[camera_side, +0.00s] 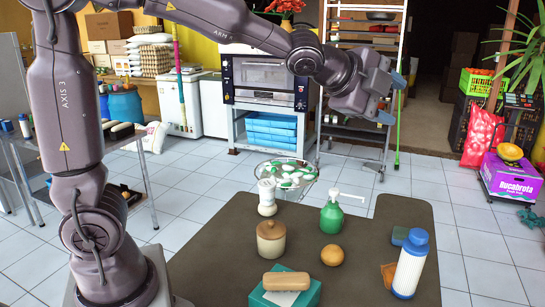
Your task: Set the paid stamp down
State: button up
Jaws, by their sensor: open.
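My gripper (392,98) is raised high above the back right of the brown table, with its blue-tipped fingers apart. I see nothing between them. I cannot pick out the paid stamp with certainty. A tan, rounded bar (286,281) lies on a teal box (272,300) with white paper at the table's front. My gripper is well clear of both.
On the brown table (215,265) stand a lidded tan jar (271,242), a white shaker (267,198) and a green pump bottle (331,216). An orange-brown round item (332,255) sits mid-table. A wire basket (287,174) is behind. The table's left part is bare.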

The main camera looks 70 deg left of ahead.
jog(key=s+a+f+n+g, duration=0.1)
jog(key=s+f+n+g, duration=0.2)
jog(key=s+n, duration=0.4)
jog(key=s+a+f+n+g, duration=0.2)
jog(key=s+n, duration=0.6)
jog(key=s, duration=1.1)
notch_tip(320, 180, down, 2)
jog(key=shift+f+n+g, duration=0.2)
jog(key=shift+n+g, duration=0.1)
jog(key=shift+g, duration=0.8)
